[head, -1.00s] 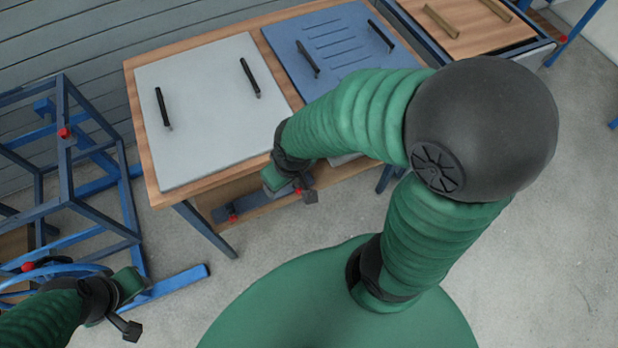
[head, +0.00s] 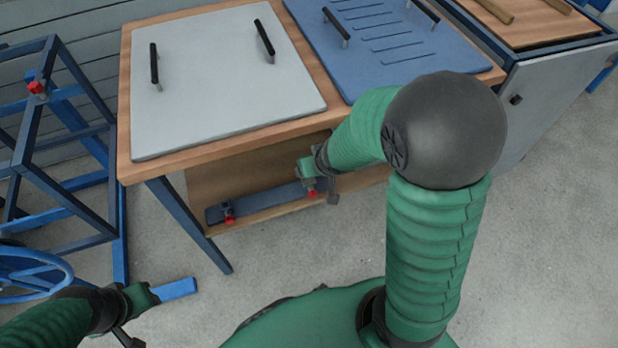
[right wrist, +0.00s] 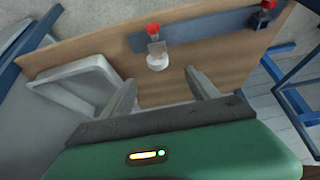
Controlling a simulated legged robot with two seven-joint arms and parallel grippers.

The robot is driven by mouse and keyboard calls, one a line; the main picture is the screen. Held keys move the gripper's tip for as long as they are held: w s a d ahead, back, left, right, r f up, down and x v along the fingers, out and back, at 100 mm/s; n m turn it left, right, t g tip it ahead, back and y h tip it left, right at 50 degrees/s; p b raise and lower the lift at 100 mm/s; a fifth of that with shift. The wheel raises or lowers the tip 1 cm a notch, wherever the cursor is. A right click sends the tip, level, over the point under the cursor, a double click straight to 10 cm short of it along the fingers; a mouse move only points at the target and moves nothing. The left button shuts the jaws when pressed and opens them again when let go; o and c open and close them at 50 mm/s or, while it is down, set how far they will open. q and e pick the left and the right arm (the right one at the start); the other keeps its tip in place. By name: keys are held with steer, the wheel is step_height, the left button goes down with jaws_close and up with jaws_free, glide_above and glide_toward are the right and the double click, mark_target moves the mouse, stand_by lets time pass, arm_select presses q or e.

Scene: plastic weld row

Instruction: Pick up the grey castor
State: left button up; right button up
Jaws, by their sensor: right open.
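A small pale grey round piece, which looks like the grey castor (right wrist: 158,62), sits on the wooden shelf in the right wrist view, beside a clamp with a red knob (right wrist: 153,29). I cannot tell whether it touches the clamp. My right gripper (right wrist: 160,90) is open and empty, its two fingers pointing toward the castor with a gap before it. In the head view my right gripper (head: 320,178) is at the front of the lower shelf, and the castor is hidden there. My left gripper (head: 132,318) is at the lower left, its jaws unclear.
A blue-grey bar (head: 270,202) with red-knobbed clamps lies on the lower shelf. A grey tray (right wrist: 75,78) is left of the castor in the wrist view. The bench top above holds a grey panel (head: 215,90) and a blue panel (head: 385,50). A blue frame (head: 65,150) stands left.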

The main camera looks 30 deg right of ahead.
steer(key=b+x, duration=0.5)
steer(key=x, duration=0.6)
steer(key=shift+f+b, duration=0.15)
steer(key=shift+b, duration=0.2)
steer(key=b+x, duration=0.3)
steer(key=x, duration=0.1)
steer(key=shift+s+d+f, duration=0.1)
steer(key=shift+s+f, duration=0.05)
steer(key=shift+f, duration=0.1)
steer(key=shift+w+f, duration=0.2)
steer(key=shift+f, duration=0.05)
steer(key=shift+r, duration=0.15)
steer(key=shift+c, duration=0.4)
jaws_close()
